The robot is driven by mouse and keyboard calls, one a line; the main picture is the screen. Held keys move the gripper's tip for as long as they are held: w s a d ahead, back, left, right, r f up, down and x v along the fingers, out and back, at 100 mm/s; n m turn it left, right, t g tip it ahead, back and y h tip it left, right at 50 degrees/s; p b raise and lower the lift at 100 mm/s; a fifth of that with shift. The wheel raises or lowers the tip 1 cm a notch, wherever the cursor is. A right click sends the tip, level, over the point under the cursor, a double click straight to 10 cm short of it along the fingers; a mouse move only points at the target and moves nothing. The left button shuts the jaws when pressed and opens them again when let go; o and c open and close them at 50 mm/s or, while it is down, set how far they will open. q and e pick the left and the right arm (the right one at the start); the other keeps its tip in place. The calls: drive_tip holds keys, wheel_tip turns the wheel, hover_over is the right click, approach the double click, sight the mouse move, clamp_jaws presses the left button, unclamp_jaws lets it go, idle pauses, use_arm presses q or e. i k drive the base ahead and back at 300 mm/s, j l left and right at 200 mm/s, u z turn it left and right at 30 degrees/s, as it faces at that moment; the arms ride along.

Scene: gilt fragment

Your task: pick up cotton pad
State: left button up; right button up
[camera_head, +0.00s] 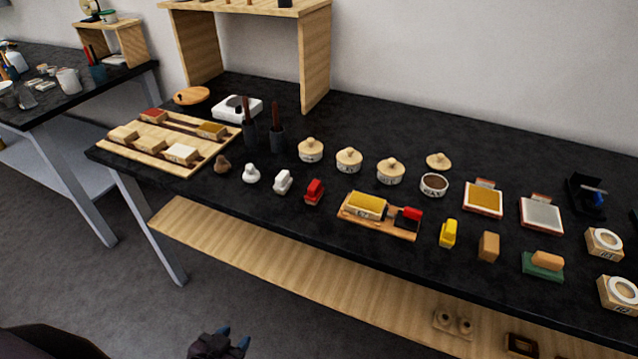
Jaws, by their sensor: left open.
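Two small white pieces lie near the front edge of the black table in the head view. One is a rounded white lump (251,174) that may be the cotton pad; the other is a blockier white piece (283,182) just right of it. I cannot tell for sure which is the pad. My left gripper (233,338), dark with blue fingertips, is at the bottom of the view, low in front of the table and well apart from both pieces. It is open, and I see nothing between its fingers. My right gripper is out of view.
On the black table (330,120), a brown lump (222,164) and a red block (314,191) flank the white pieces. Lidded jars (349,160) stand behind. A wooden tray (205,165) is left, and a wooden shelf (290,285) runs below the tabletop.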

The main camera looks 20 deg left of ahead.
sight(222, 166)
drive_tip(key=j+z, duration=0.15)
drive_tip(key=z, duration=0.55)
drive_tip(key=k+j+z, duration=0.1)
drive_tip(key=j+z, duration=0.25)
drive_tip(key=k+j+z, duration=0.4)
drive_tip(key=j, duration=0.2)
drive_tip(key=k+j+z, duration=0.1)
drive_tip(key=j, duration=0.2)
drive_tip(key=k+j+z, duration=0.15)
drive_tip(key=k+j, duration=0.3)
drive_tip(key=k+j+z, duration=0.1)
drive_tip(key=k+j, duration=0.15)
drive_tip(key=j, duration=0.25)
